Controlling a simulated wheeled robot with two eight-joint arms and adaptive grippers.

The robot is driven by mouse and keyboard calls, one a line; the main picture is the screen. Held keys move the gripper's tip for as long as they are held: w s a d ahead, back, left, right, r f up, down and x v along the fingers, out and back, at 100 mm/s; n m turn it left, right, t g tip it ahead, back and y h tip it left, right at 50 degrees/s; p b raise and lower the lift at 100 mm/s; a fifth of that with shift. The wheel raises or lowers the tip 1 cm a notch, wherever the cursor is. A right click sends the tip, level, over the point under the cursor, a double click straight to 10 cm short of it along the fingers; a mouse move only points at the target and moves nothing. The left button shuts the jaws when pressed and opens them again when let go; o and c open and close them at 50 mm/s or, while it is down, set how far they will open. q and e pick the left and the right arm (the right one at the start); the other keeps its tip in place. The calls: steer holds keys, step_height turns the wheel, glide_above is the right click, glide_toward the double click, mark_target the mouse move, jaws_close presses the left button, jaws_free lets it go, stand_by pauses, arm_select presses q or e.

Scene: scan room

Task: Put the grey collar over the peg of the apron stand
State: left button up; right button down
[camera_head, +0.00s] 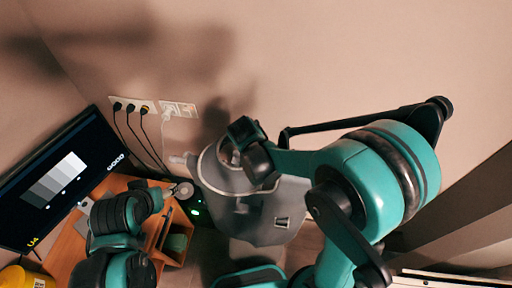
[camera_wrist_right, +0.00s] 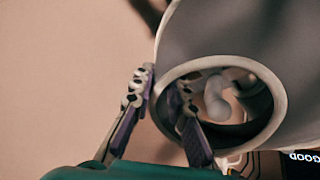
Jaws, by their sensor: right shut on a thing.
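The grey collar (camera_head: 208,172), with a pale rim, is at my right gripper (camera_head: 246,150) in the head view. In the right wrist view the collar's round opening (camera_wrist_right: 283,100) faces the camera. My right gripper (camera_wrist_right: 160,112) is shut on its rim, one finger outside and one inside the opening. A pale rounded form (camera_wrist_right: 216,100) shows through the opening; I cannot tell whether it is the peg. A grey apron (camera_head: 262,218) hangs just below in the head view; its stand is mostly hidden. My left gripper (camera_head: 165,192) is at lower left, its fingers unclear.
A monitor (camera_head: 60,180) stands at left over a wooden desk (camera_head: 68,245). Wall sockets (camera_head: 135,104) with black cables are behind. A yellow container (camera_head: 22,278) is at the bottom left corner. The wall above is bare.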

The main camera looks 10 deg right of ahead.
steer(key=c, duration=1.4)
jaws_free()
steer(key=v, duration=1.2)
